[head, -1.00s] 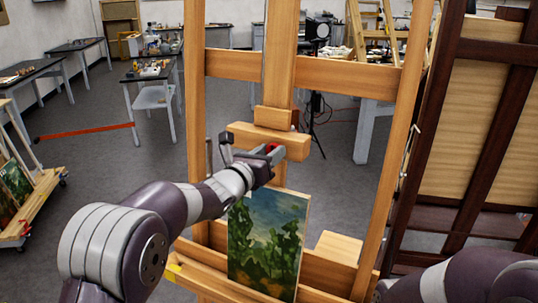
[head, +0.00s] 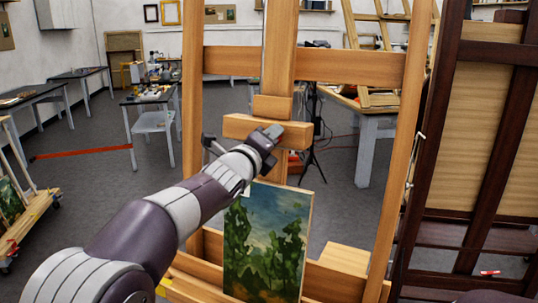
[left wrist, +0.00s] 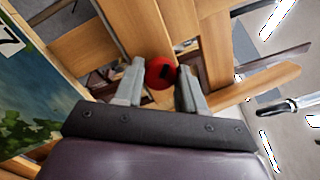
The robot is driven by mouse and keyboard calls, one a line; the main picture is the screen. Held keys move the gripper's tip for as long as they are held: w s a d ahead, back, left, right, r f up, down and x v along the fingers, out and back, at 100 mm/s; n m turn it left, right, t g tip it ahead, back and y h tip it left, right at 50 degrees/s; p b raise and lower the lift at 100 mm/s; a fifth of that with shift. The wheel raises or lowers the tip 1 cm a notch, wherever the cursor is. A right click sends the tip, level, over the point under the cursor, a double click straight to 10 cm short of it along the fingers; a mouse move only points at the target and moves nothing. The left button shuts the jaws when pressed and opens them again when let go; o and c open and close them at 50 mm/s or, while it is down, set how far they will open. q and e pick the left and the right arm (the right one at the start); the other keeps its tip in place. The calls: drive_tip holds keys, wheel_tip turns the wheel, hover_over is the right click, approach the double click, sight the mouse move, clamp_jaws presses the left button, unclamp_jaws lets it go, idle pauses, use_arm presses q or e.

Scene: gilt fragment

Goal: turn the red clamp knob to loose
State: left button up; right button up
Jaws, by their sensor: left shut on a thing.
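The red clamp knob (left wrist: 160,73) sits on the wooden easel's sliding block (head: 243,128), and a dark slot shows on its face. My left gripper (left wrist: 159,80) has its fingers on either side of the knob in the left wrist view and is shut on it. In the head view my left gripper (head: 268,138) is at the front of the block and hides the knob. My right gripper is not in view.
A landscape painting (head: 270,240) stands on the easel's lower ledge, just below my left arm. A dark easel (head: 455,130) stands close on the right. Tables (head: 150,97) stand further back.

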use_arm(q)
drive_tip(key=shift+d+r+n+g+y+b, duration=0.1)
drive_tip(key=shift+n+g+y+b, duration=0.35)
drive_tip(key=shift+n, duration=4.1)
drive_tip(key=shift+d+r+n+g+y+b, duration=0.1)
drive_tip(key=shift+n+g+y+b, duration=0.35)
drive_tip(key=shift+n, duration=4.05)
drive_tip(key=shift+r+n+g+y+b, duration=0.1)
drive_tip(key=shift+n+g+y+b, duration=0.35)
drive_tip(key=shift+n, duration=4.1)
drive_tip(key=o, duration=1)
drive_tip(key=shift+o, duration=0.2)
